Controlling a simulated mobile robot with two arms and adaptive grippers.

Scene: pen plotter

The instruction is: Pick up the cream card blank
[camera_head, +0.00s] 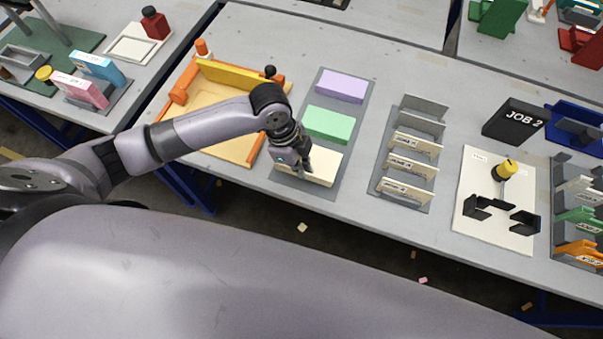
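The cream card blank (324,169) is a cream block at the near end of a grey tray (283,179) on the table. A green block (329,123) and a lilac block (341,86) lie behind it in the same tray. My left gripper (301,172) reaches down over the left part of the cream blank, at or just above it. Its fingers are small and dark here, so I cannot tell whether they are open or touch the blank. The left end of the blank is partly hidden by the gripper. My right gripper is not in view.
Left of the tray is an orange-yellow plotter bed (230,151) under my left arm. To the right stand a grey rack (384,186) with cream cards, a white board (484,230) with black brackets, and a black JOB 2 block (515,121).

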